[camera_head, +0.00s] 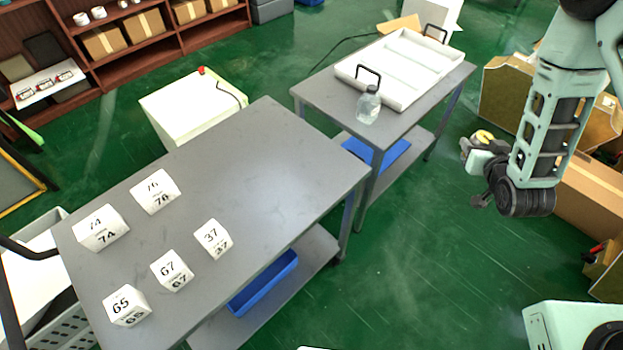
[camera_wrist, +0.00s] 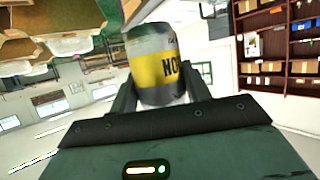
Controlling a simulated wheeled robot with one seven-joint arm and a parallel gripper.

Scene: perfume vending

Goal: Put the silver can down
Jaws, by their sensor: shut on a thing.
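The silver can (camera_wrist: 157,66) has a yellow band with dark letters. In the wrist view it sits between the fingers of my gripper (camera_wrist: 160,92), which is shut on it. In the head view my gripper (camera_head: 471,152) is at the right, held out over the green floor, to the right of the tables. A small yellow patch of the can (camera_head: 484,136) shows there; most of the can is hard to make out.
A grey table (camera_head: 260,160) carries several white numbered blocks, with its far right part bare. A second grey table (camera_head: 318,92) holds a white divided tray (camera_head: 388,97) and a clear bottle (camera_head: 368,106). Cardboard boxes (camera_head: 590,200) stand at the right.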

